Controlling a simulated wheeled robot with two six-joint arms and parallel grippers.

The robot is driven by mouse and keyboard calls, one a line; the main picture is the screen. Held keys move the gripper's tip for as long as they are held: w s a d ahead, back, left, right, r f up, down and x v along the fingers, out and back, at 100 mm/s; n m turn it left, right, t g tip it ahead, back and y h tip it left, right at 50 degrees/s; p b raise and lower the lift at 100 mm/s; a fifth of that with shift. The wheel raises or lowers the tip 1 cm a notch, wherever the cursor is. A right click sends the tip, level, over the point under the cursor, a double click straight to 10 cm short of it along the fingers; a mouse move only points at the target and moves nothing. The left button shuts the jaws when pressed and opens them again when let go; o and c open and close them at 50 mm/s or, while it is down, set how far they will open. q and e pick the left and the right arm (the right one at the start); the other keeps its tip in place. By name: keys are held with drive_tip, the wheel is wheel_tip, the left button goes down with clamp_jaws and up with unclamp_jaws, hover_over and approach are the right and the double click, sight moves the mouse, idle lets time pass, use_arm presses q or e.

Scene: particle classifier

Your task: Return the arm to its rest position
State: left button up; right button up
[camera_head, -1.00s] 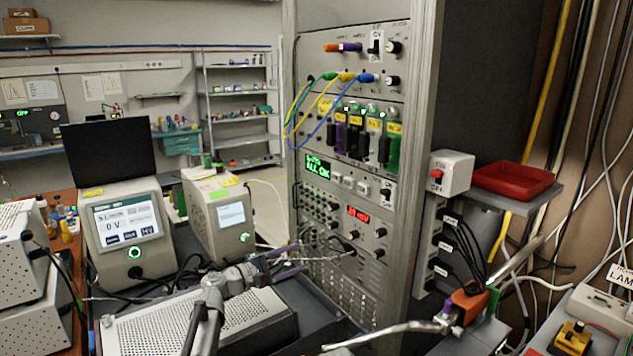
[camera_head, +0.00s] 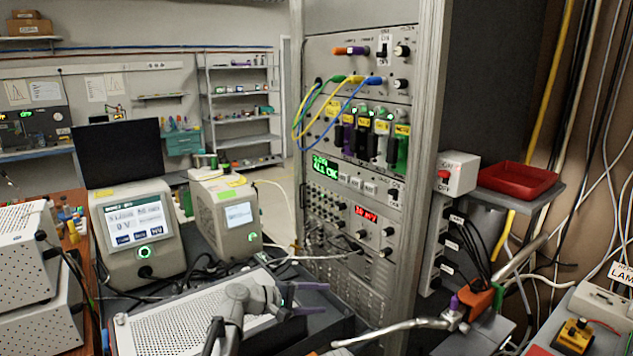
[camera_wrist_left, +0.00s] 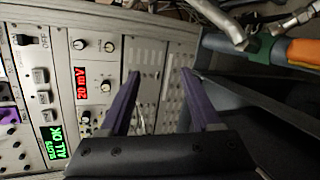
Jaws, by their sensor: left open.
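My left arm (camera_head: 232,312) comes in low over the perforated grey box in the head view. My left gripper (camera_head: 324,298) has two purple fingers, spread apart with nothing between them. It is in front of the lower part of the instrument rack (camera_head: 352,230). In the left wrist view the open fingers (camera_wrist_left: 160,74) point at the rack's lower panels (camera_wrist_left: 148,82), and the space between them is empty. I see no contact with the rack.
The perforated box (camera_head: 180,325) lies under my left arm. Two bench instruments (camera_head: 135,225) (camera_head: 225,220) stand behind it. A metal tube with an orange fitting (camera_head: 482,302) is at the right, below a shelf with a red tray (camera_head: 515,180). Cables hang in front of the rack.

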use_arm(q)
drive_tip(key=s+d+f+m+g+y+p, duration=0.1)
drive_tip(key=s+f+m+g+y, duration=0.2)
drive_tip(key=s, duration=0.5)
drive_tip(key=s+d+f+m+g+y+p, duration=0.1)
drive_tip(key=s+d+f+m+g+y, duration=0.1)
drive_tip(key=s+f+m, duration=0.35)
drive_tip(key=s+a+f+m+y, duration=0.1)
drive_tip(key=s+a+m+y, duration=0.1)
drive_tip(key=s+a+y, duration=0.2)
drive_tip(key=s+a+f+m+g+y, duration=0.1)
drive_tip(key=s+a+f+y, duration=0.1)
drive_tip(key=s+a+y, duration=0.3)
drive_tip(key=s, duration=0.4)
drive_tip(key=shift+s+a+f+m+p, duration=0.15)
drive_tip(key=shift+s+m+p, duration=0.2)
drive_tip(key=shift+p, duration=0.05)
